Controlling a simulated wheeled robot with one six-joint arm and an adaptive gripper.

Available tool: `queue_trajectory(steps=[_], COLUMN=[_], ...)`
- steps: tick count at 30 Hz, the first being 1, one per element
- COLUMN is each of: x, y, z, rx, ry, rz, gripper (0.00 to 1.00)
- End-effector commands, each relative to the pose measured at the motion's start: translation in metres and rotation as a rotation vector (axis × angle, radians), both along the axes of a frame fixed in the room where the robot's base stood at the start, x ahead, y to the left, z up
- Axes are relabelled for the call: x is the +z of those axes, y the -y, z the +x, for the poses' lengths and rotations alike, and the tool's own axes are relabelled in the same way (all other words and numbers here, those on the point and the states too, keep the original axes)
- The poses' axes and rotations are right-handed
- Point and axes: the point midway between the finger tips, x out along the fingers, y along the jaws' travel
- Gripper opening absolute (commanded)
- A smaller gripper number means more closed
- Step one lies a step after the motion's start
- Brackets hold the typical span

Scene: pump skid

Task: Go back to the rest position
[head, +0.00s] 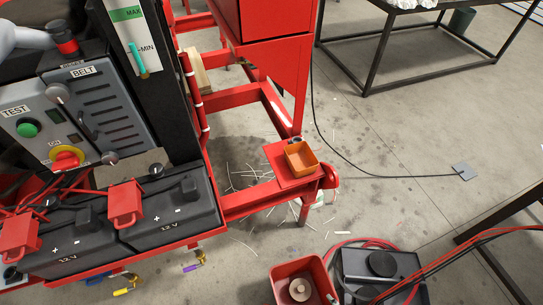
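My gripper is not in view in the head view, so I cannot see its fingers or whether it holds anything. The red pump skid (240,205) fills the left and middle. Its grey control panel (45,125) has a green button, a red knob on a yellow ring, and labels TEST and BELT. Two black 12 V batteries (172,222) with red terminal covers sit on the skid's front. A light grey rounded part (22,40) shows at the upper left edge; I cannot tell what it is.
An orange tray (300,158) sits on a red ledge of the skid. A red bin (283,272) holding a round piece and a black box (365,268) with red cables are at the bottom. Dark-framed tables stand at right. Concrete floor (400,200) between is open, crossed by a black cable.

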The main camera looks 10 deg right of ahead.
Motion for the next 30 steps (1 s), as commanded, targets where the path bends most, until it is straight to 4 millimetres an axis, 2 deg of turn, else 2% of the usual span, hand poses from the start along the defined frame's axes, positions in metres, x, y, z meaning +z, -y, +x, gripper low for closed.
queue_trajectory(steps=[1, 6, 8, 18, 21, 24, 30], x=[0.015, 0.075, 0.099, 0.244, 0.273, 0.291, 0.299], y=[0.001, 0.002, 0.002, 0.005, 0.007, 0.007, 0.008], z=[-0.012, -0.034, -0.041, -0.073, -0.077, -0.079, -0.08], rx=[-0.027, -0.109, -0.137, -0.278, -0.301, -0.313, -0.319], ry=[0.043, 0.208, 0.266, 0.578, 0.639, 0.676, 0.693], rz=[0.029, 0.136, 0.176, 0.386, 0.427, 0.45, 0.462], gripper=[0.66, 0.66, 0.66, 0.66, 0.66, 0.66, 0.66])
